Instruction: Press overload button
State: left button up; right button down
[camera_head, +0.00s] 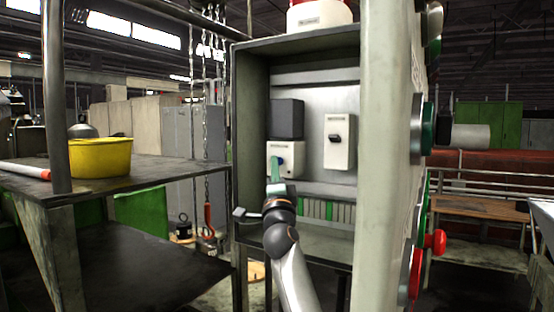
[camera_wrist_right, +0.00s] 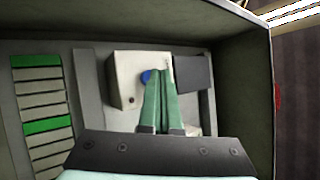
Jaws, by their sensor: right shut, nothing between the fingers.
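The overload button is a small blue round button (camera_wrist_right: 146,77) on a white box (camera_head: 287,158) inside the open electrical cabinet (camera_head: 250,130). The white box also shows in the right wrist view (camera_wrist_right: 125,78). My right gripper (camera_head: 277,160) reaches into the cabinet with its green fingers shut and empty. In the right wrist view its fingertips (camera_wrist_right: 160,72) are right beside the blue button and partly cover it. I cannot tell whether they touch it. My left gripper is not in view.
A dark grey block (camera_head: 287,118) sits above the white box, and a white switch box (camera_head: 339,141) is to its right. A terminal row (camera_head: 328,211) runs below. The open cabinet door (camera_head: 385,150) stands at the right. A yellow bowl (camera_head: 100,158) is on the shelf at left.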

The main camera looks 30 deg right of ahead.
jog(key=shift+a, duration=0.1)
jog(key=s+a+p, duration=0.3)
jog(key=a, duration=0.2)
dwell(0.6)
jog(key=shift+a, duration=0.1)
